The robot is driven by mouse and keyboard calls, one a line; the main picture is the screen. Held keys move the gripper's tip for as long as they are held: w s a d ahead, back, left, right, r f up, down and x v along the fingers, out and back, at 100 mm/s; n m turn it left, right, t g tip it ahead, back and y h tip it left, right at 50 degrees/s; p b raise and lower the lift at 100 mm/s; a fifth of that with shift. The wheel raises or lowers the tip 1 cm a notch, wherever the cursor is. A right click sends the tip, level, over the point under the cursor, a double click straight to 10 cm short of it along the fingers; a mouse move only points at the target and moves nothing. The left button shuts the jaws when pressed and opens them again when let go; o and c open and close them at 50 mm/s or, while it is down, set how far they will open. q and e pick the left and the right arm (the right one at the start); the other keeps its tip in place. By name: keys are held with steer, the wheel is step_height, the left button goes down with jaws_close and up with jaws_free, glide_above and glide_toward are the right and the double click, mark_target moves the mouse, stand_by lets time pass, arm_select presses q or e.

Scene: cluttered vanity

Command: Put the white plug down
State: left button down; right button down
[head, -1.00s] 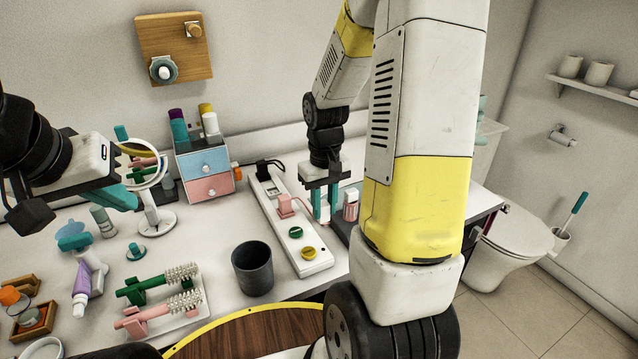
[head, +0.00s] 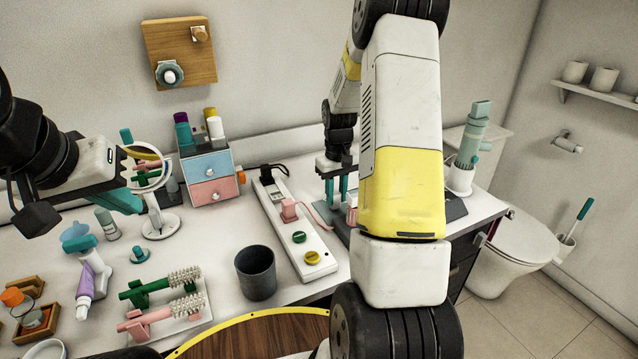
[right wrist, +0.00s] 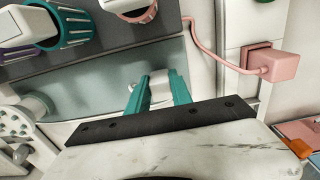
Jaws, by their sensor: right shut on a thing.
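My right gripper (head: 335,188) points down at the back of the counter, just right of the power strip (head: 318,268). In the right wrist view (right wrist: 161,90) its teal fingers are shut on the white plug (right wrist: 160,92), which is partly hidden between them. The plug is over or near a grey mat (right wrist: 95,80); I cannot tell whether it touches it. A pink plug (head: 289,209) with a pink cord sits in the strip and also shows in the right wrist view (right wrist: 275,63). My left gripper (head: 122,195) hangs over the left side, its opening unclear.
A drawer box (head: 208,178) and a round mirror (head: 160,226) stand behind left. Brushes on a white tray (head: 190,318) lie at front left. My right arm covers part of the counter's right side.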

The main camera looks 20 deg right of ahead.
mark_target(336, 194)
steer(key=shift+f, duration=0.25)
steer(key=c, duration=1.1)
jaws_free()
steer(key=shift+c, duration=0.2)
step_height(336, 194, up, 12)
steer(key=s+a+r+t, duration=0.3)
steer(key=s+a+r, duration=0.4)
steer(key=s+r, duration=0.4)
steer(key=s+a+r+t+y, duration=0.1)
steer(key=s+a, duration=0.2)
steer(key=s, duration=0.3)
steer(key=s+a+r+m+t+y, duration=0.1)
steer(key=s+a+t, duration=0.1)
steer(key=s, duration=0.5)
steer(key=shift+a+r, duration=0.35)
steer(key=shift+a, duration=0.55)
